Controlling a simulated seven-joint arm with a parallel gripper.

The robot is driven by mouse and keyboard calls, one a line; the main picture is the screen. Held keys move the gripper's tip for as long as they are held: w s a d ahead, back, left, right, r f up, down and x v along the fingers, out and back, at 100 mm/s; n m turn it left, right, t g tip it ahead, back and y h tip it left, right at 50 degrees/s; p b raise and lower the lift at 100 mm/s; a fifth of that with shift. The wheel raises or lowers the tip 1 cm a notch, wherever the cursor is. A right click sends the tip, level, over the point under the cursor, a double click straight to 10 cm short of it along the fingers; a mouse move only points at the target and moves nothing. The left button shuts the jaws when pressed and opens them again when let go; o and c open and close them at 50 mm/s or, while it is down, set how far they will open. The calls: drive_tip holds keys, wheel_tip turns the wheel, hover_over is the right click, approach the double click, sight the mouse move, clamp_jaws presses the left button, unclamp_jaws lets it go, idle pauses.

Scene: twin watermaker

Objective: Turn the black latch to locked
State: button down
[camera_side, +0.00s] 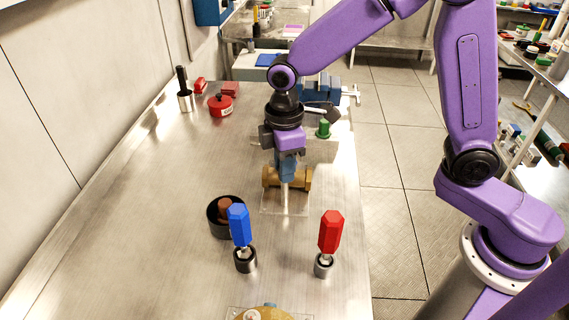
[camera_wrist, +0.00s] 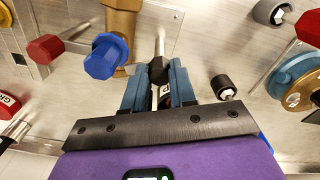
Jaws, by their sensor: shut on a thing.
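My gripper (camera_side: 286,168) points down at the brass valve body (camera_side: 302,179) in the side view. In the wrist view its two blue-grey fingers (camera_wrist: 156,80) are closed around the black latch (camera_wrist: 158,69), a dark faceted knob in line with a metal rod. The fingers hide part of the knob's sides. In the side view the latch is hidden behind the gripper, and I cannot read its turn angle or any locked mark. A blue faceted knob (camera_wrist: 105,57) is beside the left finger, by brass fitting (camera_wrist: 122,22).
Blue-handled (camera_side: 240,224) and red-handled (camera_side: 330,232) tools stand in cups in front of the valve. A dark round bowl (camera_side: 215,228) holds a brown piece. A red round part (camera_side: 220,106) and a black-handled tool (camera_side: 182,80) stand farther back. The bench's left middle is clear.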

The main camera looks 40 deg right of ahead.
drive_tip(key=m, duration=0.4)
drive_tip(key=shift+m, duration=0.3)
idle(0.3)
drive_tip(key=c, duration=0.9)
unclamp_jaws()
drive_tip(key=shift+r, duration=0.1)
wheel_tip(320, 180, up, 17)
drive_tip(key=shift+r, duration=0.1)
drive_tip(key=s+d+f+n, duration=0.1)
drive_tip(key=s+d+f, duration=0.3)
drive_tip(key=s, duration=0.3)
drive_tip(key=s+d+f+n, duration=0.1)
drive_tip(key=s+d+f, duration=0.3)
drive_tip(key=s, duration=0.4)
drive_tip(key=s+d+f+n, duration=0.1)
drive_tip(key=s+d+f, duration=0.4)
drive_tip(key=s, duration=0.3)
drive_tip(key=shift+d, duration=0.85)
